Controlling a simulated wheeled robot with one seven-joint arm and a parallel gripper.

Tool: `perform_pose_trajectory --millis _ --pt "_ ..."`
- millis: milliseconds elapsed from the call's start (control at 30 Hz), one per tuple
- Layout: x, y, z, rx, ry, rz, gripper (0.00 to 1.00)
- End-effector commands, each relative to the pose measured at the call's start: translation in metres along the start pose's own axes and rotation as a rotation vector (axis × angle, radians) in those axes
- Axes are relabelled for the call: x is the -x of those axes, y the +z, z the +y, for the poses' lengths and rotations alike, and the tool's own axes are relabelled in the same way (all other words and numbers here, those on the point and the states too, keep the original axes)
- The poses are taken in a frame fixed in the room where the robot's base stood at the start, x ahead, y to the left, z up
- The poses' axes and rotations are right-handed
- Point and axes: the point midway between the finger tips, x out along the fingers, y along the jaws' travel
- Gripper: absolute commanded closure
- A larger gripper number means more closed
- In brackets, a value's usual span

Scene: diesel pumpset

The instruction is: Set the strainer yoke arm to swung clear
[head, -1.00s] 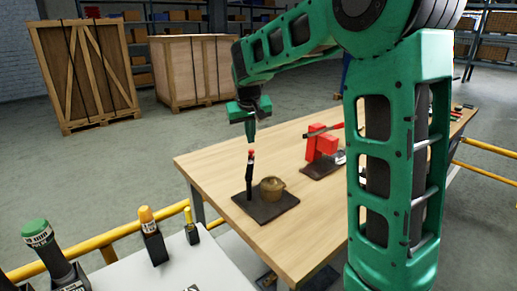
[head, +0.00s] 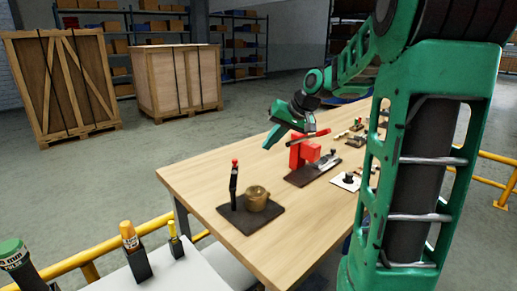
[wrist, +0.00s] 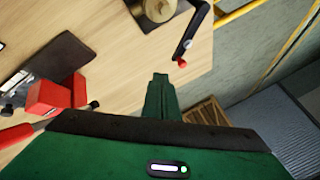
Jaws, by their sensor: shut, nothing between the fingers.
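The strainer yoke arm (head: 233,188) is a black bar with a red knob. In the head view it stands roughly upright at the left of a dark base plate (head: 272,224), beside the brass strainer pot (head: 257,199) and not across its top. The wrist view shows the yoke arm (wrist: 192,37) at the upper right, with the brass pot (wrist: 157,9) partly cut off. My gripper (head: 270,145) is shut and empty, above the table behind and right of the yoke arm, apart from it. Its closed fingers show in the wrist view (wrist: 160,79).
A red device (head: 304,152) with a lever stands on the table right of the strainer, close to my gripper. More small fixtures (head: 348,180) lie farther right. Bottle-like items (head: 133,250) stand on a pale surface at front left. Wooden crates (head: 178,78) stand on the floor behind.

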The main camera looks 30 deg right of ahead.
Motion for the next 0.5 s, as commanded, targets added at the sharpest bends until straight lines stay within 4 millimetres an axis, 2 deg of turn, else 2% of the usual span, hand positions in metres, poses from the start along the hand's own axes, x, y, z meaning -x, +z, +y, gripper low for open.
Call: perform_pose_trajectory --millis 467,500 --pt "-0.088 0.001 0.000 0.001 0.001 -0.004 1.00" --pt "-0.091 0.001 -0.006 0.004 0.000 -0.002 1.00"
